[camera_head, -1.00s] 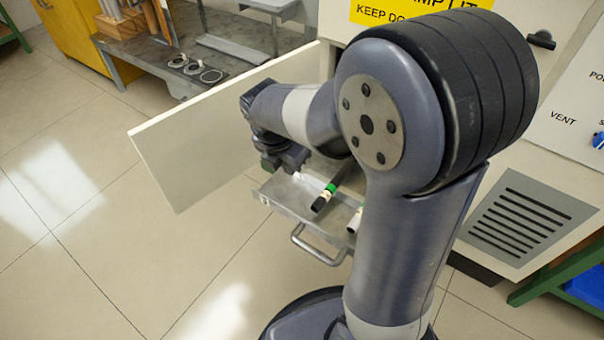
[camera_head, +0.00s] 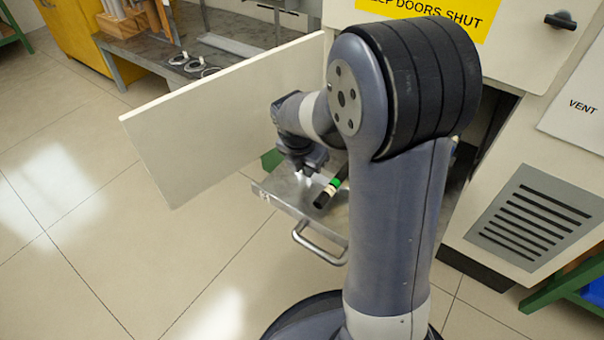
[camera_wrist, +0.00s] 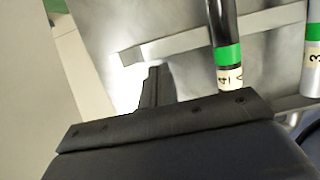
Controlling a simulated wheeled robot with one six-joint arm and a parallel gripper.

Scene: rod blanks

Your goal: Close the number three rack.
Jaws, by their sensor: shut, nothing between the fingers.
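A metal pull-out rack (camera_head: 278,196) with a bar handle (camera_head: 318,246) stands out of the lower cabinet opening. A small mark on its front edge is too small to read. A black rod with a green band (camera_head: 330,187) lies in it; in the wrist view this rod (camera_wrist: 222,30) carries a tag reading 4. A silver rod tagged 3 (camera_wrist: 312,50) shows at that view's right edge. My gripper (camera_head: 304,168) is shut and empty at the rack's left part, beside the black rod. In the wrist view the fingers (camera_wrist: 152,88) are together; contact with the rack cannot be told.
A pale cabinet door (camera_head: 225,125) stands open just left of the rack. A grey bench (camera_head: 170,55) with ring-shaped parts is behind it. A vented panel (camera_head: 530,220) is at right, above a green stand (camera_head: 565,285). The floor in front is clear.

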